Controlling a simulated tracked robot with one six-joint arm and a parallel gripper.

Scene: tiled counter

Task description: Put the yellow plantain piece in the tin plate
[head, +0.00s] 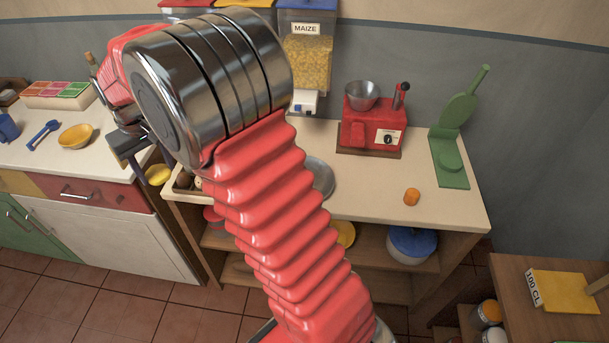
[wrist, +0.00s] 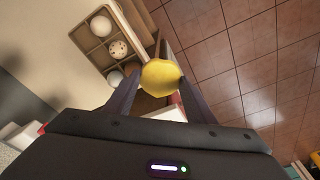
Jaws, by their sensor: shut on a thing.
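The yellow plantain piece (wrist: 160,76) is held between the two fingertips of my gripper (wrist: 159,82). In the head view the piece (head: 158,175) hangs in front of the gap between the two counters, just below my gripper (head: 148,165). My gripper is shut on it. The tin plate (head: 322,178) is a round grey metal plate on the right counter, partly hidden behind my red arm. My gripper is well to the left of the plate. The plate is not seen in the wrist view.
A wooden divided box (wrist: 91,42) with pale round things sits on the counter's left end, close to my gripper. An orange lump (head: 411,196), a red machine (head: 372,125) and a green stand (head: 450,150) are farther right. A yellow bowl (head: 75,136) is on the left counter.

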